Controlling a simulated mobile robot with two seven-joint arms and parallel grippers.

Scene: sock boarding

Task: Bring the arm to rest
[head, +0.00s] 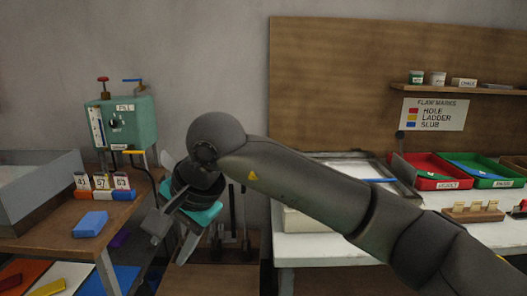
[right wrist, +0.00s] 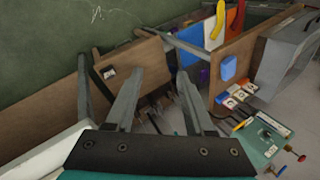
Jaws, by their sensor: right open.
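My right arm (head: 315,185) comes in from the right and reaches across the middle of the head view. It bends down at the elbow-like joint, and its right gripper (head: 172,242) hangs in the gap between the left bench and the white table. In the right wrist view the two fingers of this gripper (right wrist: 157,78) stand apart with nothing between them. It touches nothing that I can see. My left gripper is not in view.
On the left, a wooden bench (head: 62,215) bears a green machine (head: 121,122), numbered blocks (head: 102,182) and a blue block (head: 90,224). On the right, a white table (head: 330,248) bears a red tray (head: 432,168) and a green tray (head: 482,170). A brown board (head: 330,80) stands behind.

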